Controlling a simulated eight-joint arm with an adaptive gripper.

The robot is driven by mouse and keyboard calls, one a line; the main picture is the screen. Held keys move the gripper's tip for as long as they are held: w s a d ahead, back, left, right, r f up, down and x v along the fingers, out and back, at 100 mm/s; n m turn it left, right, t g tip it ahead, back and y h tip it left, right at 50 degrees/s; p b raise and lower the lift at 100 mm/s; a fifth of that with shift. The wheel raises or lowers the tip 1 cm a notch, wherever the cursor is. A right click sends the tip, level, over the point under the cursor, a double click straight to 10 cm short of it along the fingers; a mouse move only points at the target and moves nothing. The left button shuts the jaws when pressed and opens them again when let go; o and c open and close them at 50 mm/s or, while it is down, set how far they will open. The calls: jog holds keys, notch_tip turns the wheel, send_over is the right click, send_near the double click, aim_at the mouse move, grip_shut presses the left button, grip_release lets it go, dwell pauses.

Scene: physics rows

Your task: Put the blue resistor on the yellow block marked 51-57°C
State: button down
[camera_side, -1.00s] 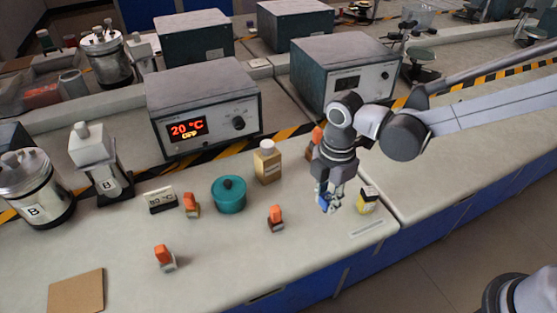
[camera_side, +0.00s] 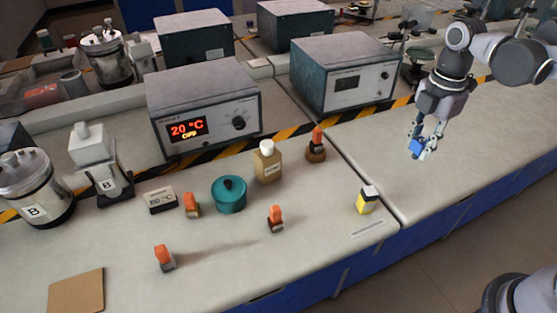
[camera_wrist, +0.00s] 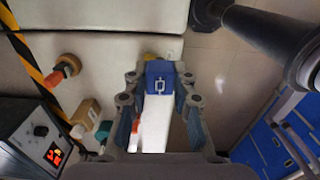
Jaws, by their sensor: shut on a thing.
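The blue resistor (camera_side: 415,147) is between the fingers of my gripper (camera_side: 425,148), held in the air above the right-hand bench section. In the wrist view the blue resistor (camera_wrist: 160,72) shows a white symbol, and the fingers of my gripper (camera_wrist: 158,88) stand on both sides of it. The yellow block (camera_side: 364,204) stands on the bench to the lower left of my gripper, near the front edge. It has a white and black top and nothing rests on it. Its marking is too small to read.
Several orange-topped pieces, one of them (camera_side: 275,218), stand on the bench. A teal pot (camera_side: 229,195), a brown bottle (camera_side: 267,162) and a small sign block (camera_side: 160,200) are further left. A heater unit (camera_side: 203,110) reads 20 °C.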

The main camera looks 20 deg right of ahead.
jog(key=s+d+r, duration=0.1)
jog(key=s+d, duration=0.1)
jog(key=d, duration=0.1)
send_over(370, 191)
notch_tip(370, 191, down, 6)
jog(key=shift+f, duration=2.25)
jog(key=shift+f, duration=0.1)
jog(key=c, duration=1.1)
grip_release()
